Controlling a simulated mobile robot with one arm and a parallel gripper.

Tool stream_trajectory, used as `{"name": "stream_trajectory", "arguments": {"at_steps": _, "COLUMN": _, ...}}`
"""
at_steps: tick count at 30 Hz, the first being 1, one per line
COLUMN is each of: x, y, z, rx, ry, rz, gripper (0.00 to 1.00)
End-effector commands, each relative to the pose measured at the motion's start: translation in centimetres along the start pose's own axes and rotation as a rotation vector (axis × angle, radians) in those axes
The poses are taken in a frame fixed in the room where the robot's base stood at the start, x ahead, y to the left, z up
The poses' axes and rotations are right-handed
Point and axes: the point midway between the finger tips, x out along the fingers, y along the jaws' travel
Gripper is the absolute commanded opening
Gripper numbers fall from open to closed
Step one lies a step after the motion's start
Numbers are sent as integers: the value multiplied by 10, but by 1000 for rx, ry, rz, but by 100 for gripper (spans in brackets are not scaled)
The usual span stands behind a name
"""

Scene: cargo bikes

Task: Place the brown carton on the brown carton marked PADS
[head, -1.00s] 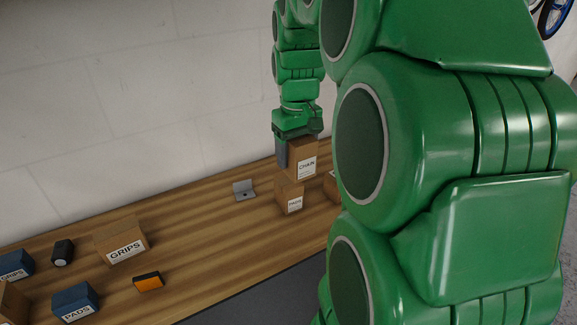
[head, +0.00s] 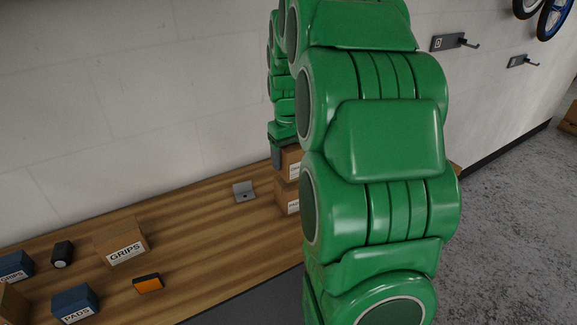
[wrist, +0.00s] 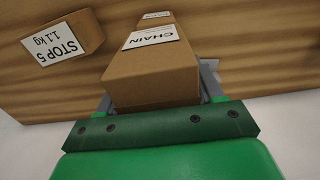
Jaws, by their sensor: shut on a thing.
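My gripper (head: 278,157) is shut on the brown carton (head: 290,163), whose label reads CHAIN in the wrist view (wrist: 155,65). The carton is upright, with a finger on each side. Directly below it in the head view is the brown carton marked PADS (head: 287,196), on the bench. The two look lined up, with little or no gap; I cannot tell whether they touch. My arm hides their right sides in the head view. In the wrist view, a small part of a labelled carton (wrist: 158,19) shows beyond the held one.
A brown carton marked STOP 5 (wrist: 65,38) stands close by in the wrist view. A grey metal bracket (head: 244,191) lies left of the stack on the wooden bench (head: 205,225). Farther left are a GRIPS carton (head: 121,243), an orange block (head: 148,283) and a blue PADS box (head: 75,303).

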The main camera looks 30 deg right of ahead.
Motion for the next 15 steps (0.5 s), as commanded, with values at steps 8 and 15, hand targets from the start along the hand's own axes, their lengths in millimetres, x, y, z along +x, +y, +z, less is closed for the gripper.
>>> {"name": "stream_trajectory", "arguments": {"at_steps": 8, "x": 20, "y": 2, "z": -4, "rx": 0, "ry": -2, "rz": 0, "gripper": 22}}
{"name": "stream_trajectory", "arguments": {"at_steps": 15, "x": 36, "y": 2, "z": -5, "rx": 0, "ry": 1, "rz": 2, "gripper": 22}}
